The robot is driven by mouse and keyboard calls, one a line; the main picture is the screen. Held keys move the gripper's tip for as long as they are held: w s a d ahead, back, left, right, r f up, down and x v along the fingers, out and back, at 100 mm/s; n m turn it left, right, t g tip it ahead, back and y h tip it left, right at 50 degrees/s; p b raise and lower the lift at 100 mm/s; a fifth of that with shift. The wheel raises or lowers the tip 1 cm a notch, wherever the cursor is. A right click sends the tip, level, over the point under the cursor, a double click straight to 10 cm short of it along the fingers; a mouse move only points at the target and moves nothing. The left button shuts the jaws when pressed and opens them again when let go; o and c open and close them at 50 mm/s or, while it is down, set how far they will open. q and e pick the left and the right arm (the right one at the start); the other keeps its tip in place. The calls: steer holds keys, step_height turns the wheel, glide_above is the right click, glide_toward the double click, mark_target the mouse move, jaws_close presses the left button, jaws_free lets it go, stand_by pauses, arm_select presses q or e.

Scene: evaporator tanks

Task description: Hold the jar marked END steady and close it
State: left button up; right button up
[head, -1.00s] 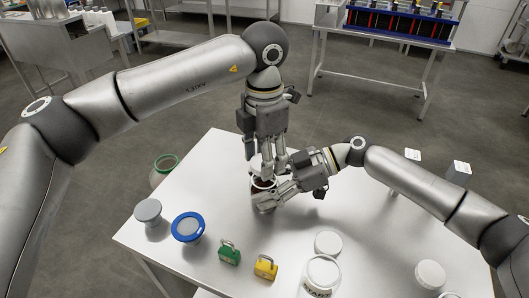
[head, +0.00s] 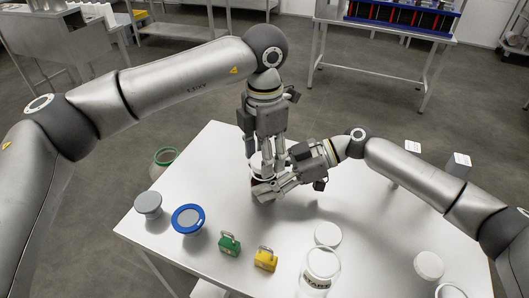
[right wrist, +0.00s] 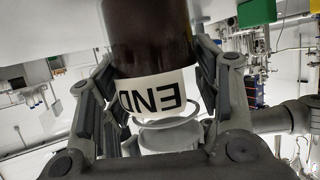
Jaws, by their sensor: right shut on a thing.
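The jar marked END (right wrist: 150,92) fills the middle of the right wrist view, upside down in that picture, with dark contents and a white label. A pale ring and white part show beyond the label; I cannot tell whether this is a lid seated on the mouth. In the head view the jar (head: 262,198) stands near the table's middle, mostly hidden by my grippers. My right gripper (head: 266,187) is shut around its side; its fingers flank the jar in the wrist view. My left gripper (head: 266,166) points down over the jar's top; its grip is unclear.
A green-rimmed jar (head: 165,157) is beyond the left edge.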

arm_select(q)
steer(key=shift+f, duration=0.5)
steer(key=o, duration=0.7)
steer(key=shift+c, duration=0.2)
steer(key=shift+r, duration=2.25)
steer(key=shift+c, duration=0.4)
